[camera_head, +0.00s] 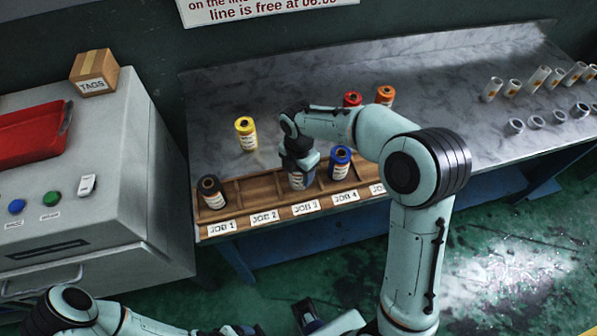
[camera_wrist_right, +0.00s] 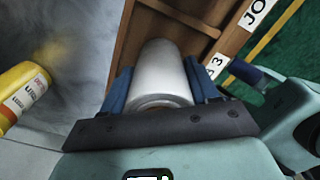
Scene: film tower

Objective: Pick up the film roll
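A white film roll (camera_wrist_right: 163,75) stands in the JOB 3 slot of the wooden rack (camera_head: 232,192); in the head view its lower part (camera_head: 297,181) shows below my gripper. My right gripper (camera_head: 299,163) reaches down over it. In the right wrist view the blue fingers (camera_wrist_right: 160,88) lie close against both sides of the roll, with no clear gap, so the gripper looks shut on it. The roll still appears to be in its slot.
A black roll (camera_head: 211,192) stands in JOB 1 and a blue roll (camera_head: 340,163) close by in JOB 4. A yellow roll (camera_head: 246,133), a red roll (camera_head: 352,99) and an orange roll (camera_head: 385,95) stand behind. JOB 2 is empty. Several white rolls stand at the right.

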